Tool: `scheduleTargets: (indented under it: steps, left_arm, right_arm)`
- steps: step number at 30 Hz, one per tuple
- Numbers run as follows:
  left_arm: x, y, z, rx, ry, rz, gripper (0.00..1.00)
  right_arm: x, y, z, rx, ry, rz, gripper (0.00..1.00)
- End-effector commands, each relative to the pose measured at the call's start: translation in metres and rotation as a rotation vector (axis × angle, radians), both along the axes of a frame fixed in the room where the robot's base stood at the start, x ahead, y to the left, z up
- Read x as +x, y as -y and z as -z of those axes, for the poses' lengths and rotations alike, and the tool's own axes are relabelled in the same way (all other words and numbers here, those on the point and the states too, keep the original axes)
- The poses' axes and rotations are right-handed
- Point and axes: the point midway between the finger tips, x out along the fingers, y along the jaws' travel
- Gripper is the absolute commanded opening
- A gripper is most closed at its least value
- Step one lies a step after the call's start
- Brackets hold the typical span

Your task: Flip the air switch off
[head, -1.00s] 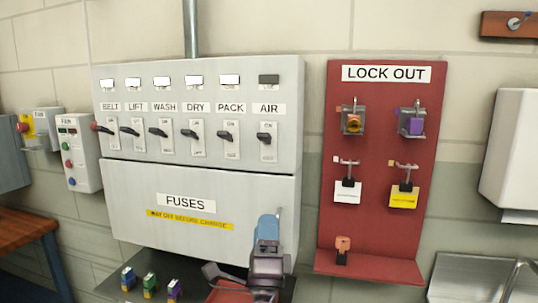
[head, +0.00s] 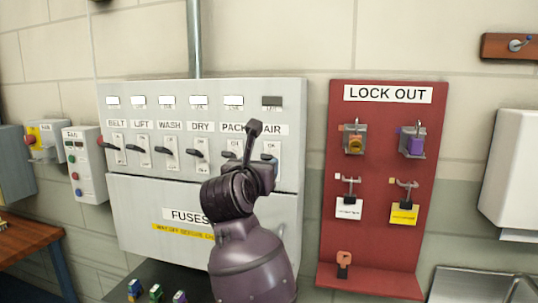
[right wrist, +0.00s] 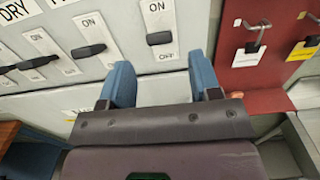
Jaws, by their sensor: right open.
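The air switch (right wrist: 159,38) is a black lever on a white plate marked ON at the top and OFF at the bottom. In the head view, its plate (head: 271,147) is under the AIR label, partly hidden by my right arm. My right gripper (right wrist: 158,75) is open and empty, its two blue fingers below the air switch in the wrist view, one to each side. The lever shows in the gap ahead of them, with no visible contact. I cannot tell which end the lever is set to. My left gripper is not in view.
The grey panel (head: 120,200) carries several similar switches; the PACK switch (right wrist: 88,50) is close beside the left finger. A red lock out board (head: 385,230) with locks and tags stands to the right. Small coloured fuses (head: 156,293) stand below the panel.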

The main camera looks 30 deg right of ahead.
Motion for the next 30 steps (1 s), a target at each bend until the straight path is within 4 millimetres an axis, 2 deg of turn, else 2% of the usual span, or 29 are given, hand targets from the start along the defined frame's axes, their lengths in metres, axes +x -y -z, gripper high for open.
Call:
scheduleTargets:
  steps: [3,12,18,27,28,30]
  left_arm:
    - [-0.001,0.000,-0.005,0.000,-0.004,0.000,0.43]
    - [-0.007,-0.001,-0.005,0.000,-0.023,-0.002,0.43]
    - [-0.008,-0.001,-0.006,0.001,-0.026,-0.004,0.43]
    - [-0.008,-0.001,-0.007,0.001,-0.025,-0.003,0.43]
    - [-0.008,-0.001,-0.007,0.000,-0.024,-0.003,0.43]
    - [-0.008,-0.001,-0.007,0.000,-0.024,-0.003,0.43]
  right_arm:
    - [0.014,0.018,-0.002,-0.005,-0.003,0.004,0.57]
    - [0.043,0.051,-0.002,-0.006,-0.002,0.003,0.57]
    - [0.052,0.061,-0.001,-0.004,0.000,0.002,0.57]
    - [0.053,0.063,0.000,-0.004,0.000,0.002,0.57]
    - [0.053,0.063,0.000,-0.004,0.000,0.002,0.56]
    - [0.053,0.062,0.000,-0.004,0.000,0.002,0.45]
